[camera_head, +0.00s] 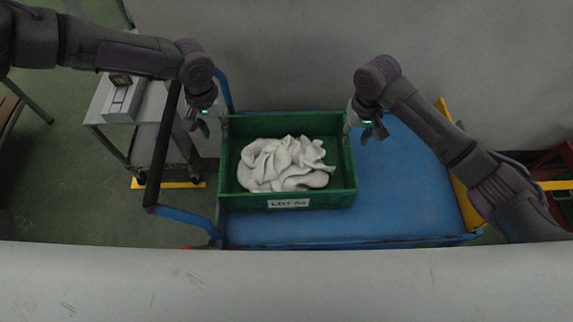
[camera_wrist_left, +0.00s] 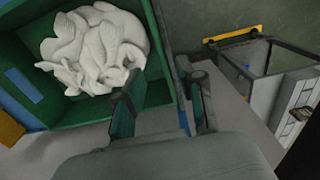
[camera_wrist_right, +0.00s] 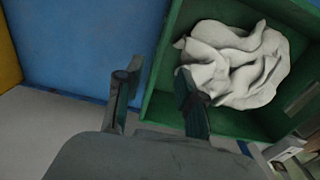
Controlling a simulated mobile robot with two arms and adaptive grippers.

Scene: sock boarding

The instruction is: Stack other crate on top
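A green crate (camera_head: 342,203) with a white label reading roughly "LOT A2" sits on a blue cart (camera_head: 400,215). It holds a heap of white socks (camera_head: 285,163). No second crate can be made out. My left gripper (camera_head: 200,126) is at the crate's left wall, its fingers apart on either side of the wall line in the left wrist view (camera_wrist_left: 165,103). My right gripper (camera_head: 371,132) is at the right wall, also with fingers apart and the wall line between them in the right wrist view (camera_wrist_right: 157,92). Contact with the walls cannot be told.
The cart's blue top is clear right of the crate. A dark handle bar (camera_head: 160,150) stands at the cart's left end, and a yellow panel (camera_head: 462,185) at its right. A grey shelf trolley (camera_head: 110,115) stands at left. A pale surface (camera_head: 290,285) crosses the front.

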